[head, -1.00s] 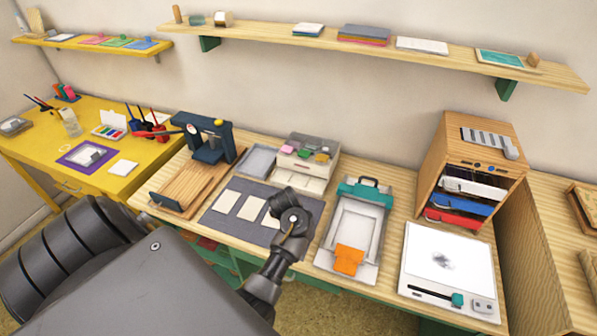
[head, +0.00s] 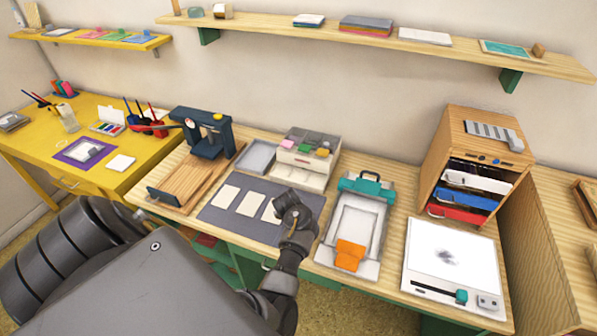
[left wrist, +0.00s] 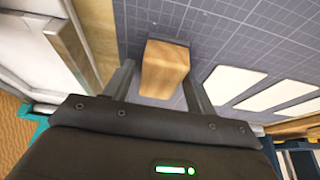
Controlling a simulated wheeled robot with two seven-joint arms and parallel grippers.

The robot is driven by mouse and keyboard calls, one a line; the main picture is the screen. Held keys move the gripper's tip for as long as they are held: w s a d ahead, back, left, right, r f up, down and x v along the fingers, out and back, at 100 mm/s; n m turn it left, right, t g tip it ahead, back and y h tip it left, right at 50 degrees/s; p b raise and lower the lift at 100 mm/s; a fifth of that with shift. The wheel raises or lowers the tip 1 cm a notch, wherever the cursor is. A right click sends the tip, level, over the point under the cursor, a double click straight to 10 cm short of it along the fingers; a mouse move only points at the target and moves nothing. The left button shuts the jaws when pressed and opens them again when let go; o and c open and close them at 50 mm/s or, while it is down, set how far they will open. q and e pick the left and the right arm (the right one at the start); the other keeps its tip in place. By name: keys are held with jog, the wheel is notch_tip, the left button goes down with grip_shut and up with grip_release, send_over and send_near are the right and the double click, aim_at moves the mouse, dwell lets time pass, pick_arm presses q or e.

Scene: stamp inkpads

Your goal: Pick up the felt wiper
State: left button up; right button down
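The felt wiper (left wrist: 164,70) shows in the left wrist view as a wooden block with a thin dark grey layer at its far end, on the grey gridded mat (left wrist: 225,35). My left gripper (left wrist: 160,80) is open, with one finger on each side of the block and narrow gaps; I cannot tell whether either touches it. In the head view my left gripper (head: 288,208) is over the right part of the mat (head: 222,212), and the wiper is hidden behind it. My right gripper is in neither view.
Several white cards (head: 250,204) lie on the mat left of my gripper. A clear tray with a teal clip and orange tab (head: 350,254) is close on the right. A box of coloured pads (head: 303,160) stands behind. A white board (head: 440,262) lies further right.

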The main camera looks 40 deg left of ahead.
pick_arm(q)
jog(key=c, duration=0.8)
jog(key=shift+c, duration=0.2)
notch_tip(320, 180, up, 9)
jog(key=p, duration=0.4)
jog(key=shift+a+r+p, duration=0.1)
jog(key=shift+r+p, duration=0.1)
jog(key=shift+p, duration=0.15)
jog(key=shift+r, duration=0.3)
